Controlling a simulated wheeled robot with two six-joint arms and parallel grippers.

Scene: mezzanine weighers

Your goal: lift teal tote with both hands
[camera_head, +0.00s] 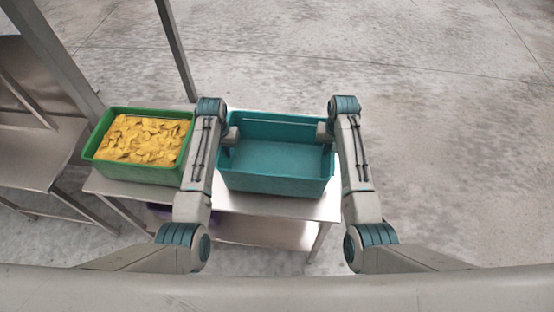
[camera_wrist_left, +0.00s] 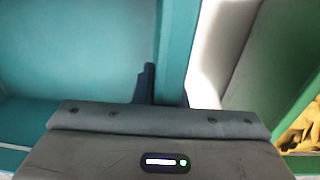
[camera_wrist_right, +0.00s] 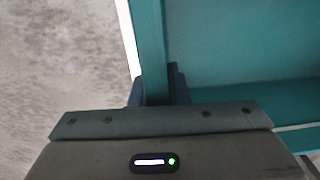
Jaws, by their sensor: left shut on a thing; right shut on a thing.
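The teal tote (camera_head: 275,186) is an open, empty box at the right part of a metal table. My left gripper (camera_head: 228,140) is shut on the tote's left wall. In the left wrist view its fingers (camera_wrist_left: 160,88) straddle the teal wall (camera_wrist_left: 177,40). My right gripper (camera_head: 328,138) is shut on the tote's right wall. In the right wrist view its fingers (camera_wrist_right: 157,88) sit on both sides of that wall (camera_wrist_right: 151,40). I cannot tell whether the tote's bottom touches the table.
A green tote (camera_head: 136,173) full of yellow pieces stands left of the teal tote, close to my left arm. The metal table (camera_head: 280,206) has a lower shelf with a purple thing (camera_head: 205,216). Grey posts (camera_head: 176,50) rise behind. Another metal table (camera_head: 40,150) is at left. Floor at right is clear.

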